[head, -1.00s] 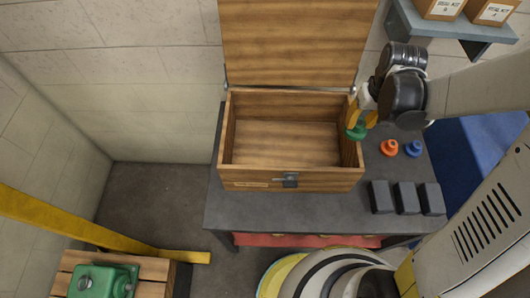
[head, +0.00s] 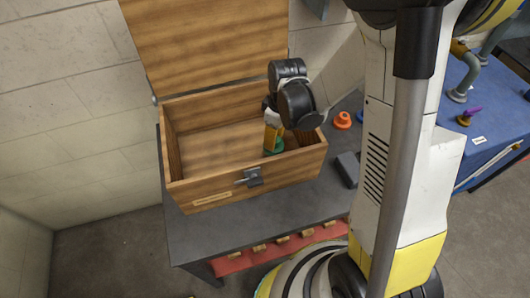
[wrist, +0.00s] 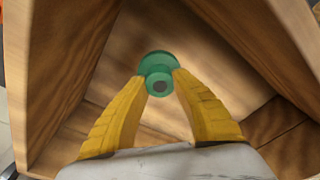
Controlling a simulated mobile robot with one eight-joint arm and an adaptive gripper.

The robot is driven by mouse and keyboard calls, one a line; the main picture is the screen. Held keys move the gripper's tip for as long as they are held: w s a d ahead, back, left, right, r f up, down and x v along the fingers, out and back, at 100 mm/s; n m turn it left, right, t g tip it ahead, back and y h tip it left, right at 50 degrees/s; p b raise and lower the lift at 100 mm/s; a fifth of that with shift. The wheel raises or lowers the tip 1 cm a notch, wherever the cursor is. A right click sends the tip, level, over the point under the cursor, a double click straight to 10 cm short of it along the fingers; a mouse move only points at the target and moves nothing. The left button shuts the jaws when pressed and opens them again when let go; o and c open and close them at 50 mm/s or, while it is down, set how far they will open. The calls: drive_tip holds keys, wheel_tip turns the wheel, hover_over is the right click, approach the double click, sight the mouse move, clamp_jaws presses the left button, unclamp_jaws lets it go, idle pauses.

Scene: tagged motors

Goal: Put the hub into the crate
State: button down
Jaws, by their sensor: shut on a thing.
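The green hub (wrist: 158,72) is held between the yellow fingertips of my gripper (wrist: 160,85) in the wrist view. In the head view, my gripper (head: 273,138) reaches down inside the right part of the open wooden crate (head: 245,176), and the green hub (head: 277,147) shows at its tips, partly hidden by the gripper. The crate's lid (head: 205,38) stands open at the back. In the wrist view the crate's wooden walls (wrist: 60,75) surround the hub. I cannot tell whether the hub touches the crate floor.
The crate stands on a dark grey table (head: 215,232). An orange hub-like part (head: 342,120) and a dark block (head: 348,168) lie on the table right of the crate. A blue table (head: 485,120) with a purple-topped item is at the far right. The left of the crate is empty.

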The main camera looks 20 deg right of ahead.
drive_tip(key=shift+f+b, duration=0.95)
drive_tip(key=shift+f, duration=1.45)
drive_tip(key=shift+f, duration=0.15)
drive_tip(key=c, duration=1.1)
unclamp_jaws()
drive_tip(key=shift+c, duration=0.2)
